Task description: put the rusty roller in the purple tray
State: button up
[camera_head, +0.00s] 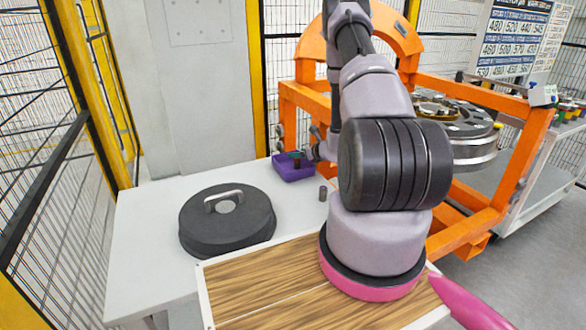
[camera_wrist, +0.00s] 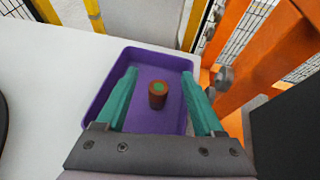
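The rusty roller (camera_wrist: 157,95), reddish-brown with a green spot on its top end, stands upright on the floor of the purple tray (camera_wrist: 100,93) in the wrist view. My gripper (camera_wrist: 160,77) is open, with its teal fingers spread to either side of the roller and a gap on both sides. The fingers reach over the tray. In the head view the purple tray (camera_head: 294,174) sits at the table's far right edge, partly hidden by my arm.
A small grey roller (camera_head: 323,193) stands on the white table (camera_head: 150,215) near the tray. A black round lid with a handle (camera_head: 228,222) lies to the left. An orange frame (camera_head: 470,226) stands close on the right. The table's left side is clear.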

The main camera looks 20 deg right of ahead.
jog(key=shift+s, duration=0.1)
jog(key=v, duration=1)
jog(key=shift+s, duration=0.3)
jog(key=shift+d+r, duration=0.1)
jog(key=shift+r, duration=0.05)
jog(key=s+a+r+n+g+y, duration=0.15)
jog(key=a+r+n+y, duration=0.3)
jog(key=a+r, duration=0.45)
jog(key=a+r+n+g+y, duration=0.25)
jog(key=a+r+n, duration=0.4)
jog(key=r, duration=0.45)
jog(key=s+a+r+n+g, duration=0.4)
jog(key=s+a+r+n, duration=0.4)
jog(key=s+a+r, duration=0.15)
jog(key=s+d+r+n+t+h, duration=0.2)
jog(key=s+d+r+n+h, duration=0.2)
jog(key=s, duration=1.1)
notch_tip(320, 180, up, 6)
jog(key=n+h, duration=0.3)
jog(key=n, duration=0.3)
jog(key=shift+t+h, duration=0.4)
